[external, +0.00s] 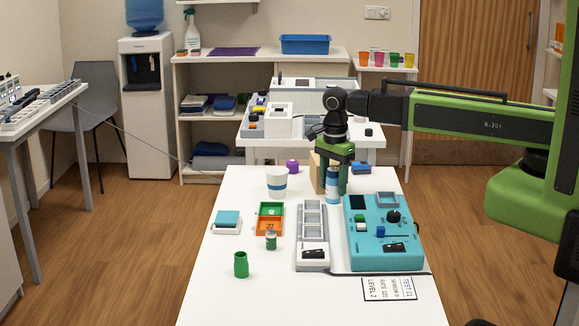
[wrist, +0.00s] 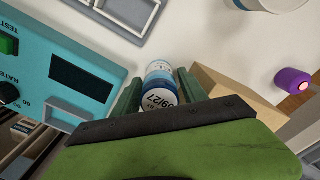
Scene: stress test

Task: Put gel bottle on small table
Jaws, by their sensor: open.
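A small blue and white bottle (external: 332,186), which looks like the gel bottle, stands on the white front table (external: 320,300) left of the teal device. My gripper (external: 333,178) points down over it, with green fingers on either side. In the wrist view the bottle (wrist: 160,87) sits between the two open fingers of my gripper (wrist: 160,92), its printed end towards the camera. I cannot tell whether either finger touches it. No table is marked as the small table; a small white stand (external: 388,69) with coloured cups is at the back right.
The teal device (external: 370,262) is close right of my gripper. A tan block (external: 317,172) stands just left of it, and a purple item (external: 292,167) is beyond. A white cup (external: 277,181) and a grey tray (external: 312,235) are nearby. Another white table (external: 255,133) holds equipment behind.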

